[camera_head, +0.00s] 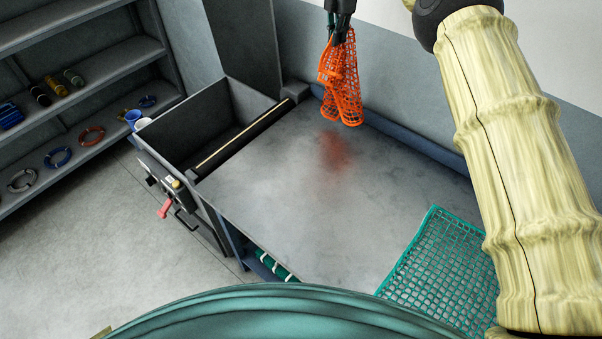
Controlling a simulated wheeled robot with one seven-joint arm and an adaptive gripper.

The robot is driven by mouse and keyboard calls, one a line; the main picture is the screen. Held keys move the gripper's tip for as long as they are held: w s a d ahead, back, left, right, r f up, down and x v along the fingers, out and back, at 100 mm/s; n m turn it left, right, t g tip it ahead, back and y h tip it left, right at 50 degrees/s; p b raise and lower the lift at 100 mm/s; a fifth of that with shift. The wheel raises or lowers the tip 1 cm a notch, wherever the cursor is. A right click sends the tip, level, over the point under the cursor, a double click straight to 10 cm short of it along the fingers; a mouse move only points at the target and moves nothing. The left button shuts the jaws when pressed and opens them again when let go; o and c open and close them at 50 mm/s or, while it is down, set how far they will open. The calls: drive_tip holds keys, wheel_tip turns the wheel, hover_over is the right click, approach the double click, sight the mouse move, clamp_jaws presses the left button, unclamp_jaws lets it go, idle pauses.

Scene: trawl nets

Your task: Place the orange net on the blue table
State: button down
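The orange net (343,88) hangs bunched and folded from my gripper (340,32) at the top of the camera_head view. The gripper is shut on the net's upper end; its fingertips are partly hidden by the mesh. The net hangs over the back part of a table with a grey metal top (290,185) and blue edging (412,144). Its lower end appears to be above the surface, with an orange reflection on the top below it.
A teal net (445,265) lies on the table's right front part. A grey bin (215,125) with a control box and red handle (165,207) adjoins the left side. Shelves (85,75) with rings and rolls stand at far left. The table's middle is clear.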

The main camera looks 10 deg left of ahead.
drive_tip(key=shift+w+d+n, duration=0.25)
drive_tip(key=shift+w+n, duration=0.35)
drive_tip(key=shift+w, duration=0.2)
drive_tip(key=s+a+f, duration=0.4)
drive_tip(key=s+f, duration=0.9)
drive_tip(key=s, duration=0.1)
drive_tip(key=s+a+f, duration=0.3)
drive_tip(key=s+f, duration=0.9)
drive_tip(key=s, duration=0.1)
drive_tip(key=s+a+f, duration=0.4)
drive_tip(key=s+f, duration=0.9)
drive_tip(key=s, duration=0.1)
drive_tip(key=shift+s+a+f, duration=0.3)
drive_tip(key=shift+s+a, duration=0.05)
idle(0.4)
drive_tip(key=c, duration=1.2)
unclamp_jaws()
drive_tip(key=shift+c, duration=0.2)
drive_tip(key=shift+r, duration=0.15)
